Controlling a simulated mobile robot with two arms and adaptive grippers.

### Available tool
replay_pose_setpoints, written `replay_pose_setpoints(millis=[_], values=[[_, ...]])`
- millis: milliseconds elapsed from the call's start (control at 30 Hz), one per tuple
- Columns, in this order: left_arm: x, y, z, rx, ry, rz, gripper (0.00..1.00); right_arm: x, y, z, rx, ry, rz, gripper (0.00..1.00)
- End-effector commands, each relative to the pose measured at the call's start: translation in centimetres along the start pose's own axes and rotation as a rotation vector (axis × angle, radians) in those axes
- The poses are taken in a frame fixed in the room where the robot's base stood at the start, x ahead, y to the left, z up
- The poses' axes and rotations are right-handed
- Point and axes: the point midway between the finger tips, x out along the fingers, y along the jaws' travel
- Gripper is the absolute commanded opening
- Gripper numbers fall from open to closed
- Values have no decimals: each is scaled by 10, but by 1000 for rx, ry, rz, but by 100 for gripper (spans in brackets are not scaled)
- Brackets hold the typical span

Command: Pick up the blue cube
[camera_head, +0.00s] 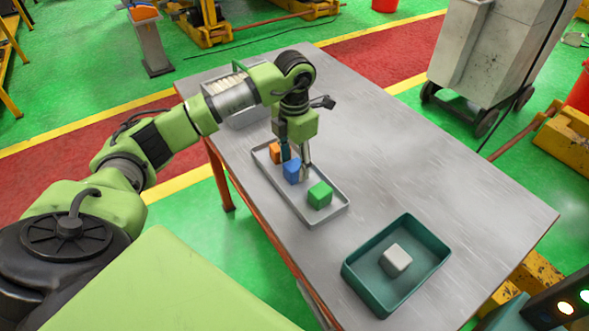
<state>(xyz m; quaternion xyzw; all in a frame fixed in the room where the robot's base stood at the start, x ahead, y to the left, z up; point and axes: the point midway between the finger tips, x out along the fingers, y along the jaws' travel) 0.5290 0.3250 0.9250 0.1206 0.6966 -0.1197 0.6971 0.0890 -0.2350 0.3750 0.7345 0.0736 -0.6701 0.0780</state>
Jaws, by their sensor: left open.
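A blue cube (291,172) lies in a shallow grey tray (318,216) on the table, between an orange cube and a green cube. My left gripper (295,165) points down over the tray, open, with its fingers at the blue cube. One finger covers part of the cube's upper left and the other is near its right side. I cannot tell whether the fingers touch it. My right gripper is not in view.
An orange cube (275,152) and a green cube (319,194) share the tray. A teal bin (364,285) holding a white cube (396,260) stands nearer. A grey container (250,116) is behind my left arm. The table's right side (440,170) is clear.

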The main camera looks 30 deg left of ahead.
Motion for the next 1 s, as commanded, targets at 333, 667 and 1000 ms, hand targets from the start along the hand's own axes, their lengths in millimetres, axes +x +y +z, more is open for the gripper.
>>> replay_pose_setpoints(millis=[333, 667, 1000], values=[[0, 0, 0, 0, 0, 0, 6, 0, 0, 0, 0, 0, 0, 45], [-7, 0, 1, 0, -2, 0, 6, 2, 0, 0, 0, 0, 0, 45], [-59, -22, -7, 7, -7, 1, 6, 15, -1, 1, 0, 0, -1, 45]])
